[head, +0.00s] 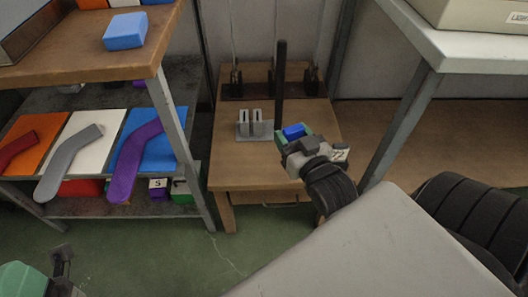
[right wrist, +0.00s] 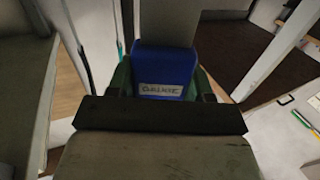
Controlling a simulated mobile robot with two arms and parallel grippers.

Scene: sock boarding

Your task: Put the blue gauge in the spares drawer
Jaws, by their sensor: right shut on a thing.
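The blue gauge (head: 293,131) is held in my right gripper (head: 294,137), above the right side of the small wooden table. In the right wrist view, the gauge (right wrist: 165,72) sits between the green fingers and has a white label on its face. The small table has a drawer front (head: 262,197) with a dark handle below its top. Whether this is the spares drawer, and how far it is open, I cannot tell. My left gripper (head: 62,268) is at the bottom left, away from the gauge; its jaw opening is unclear.
The small table (head: 228,160) carries a grey slotted stand (head: 255,125) and a tall dark post (head: 281,80). A shelf unit (head: 170,110) at left holds sock-shaped boards and a blue block (head: 125,30). A white-topped bench (head: 470,50) stands at right. Green floor (head: 200,255) is open in front.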

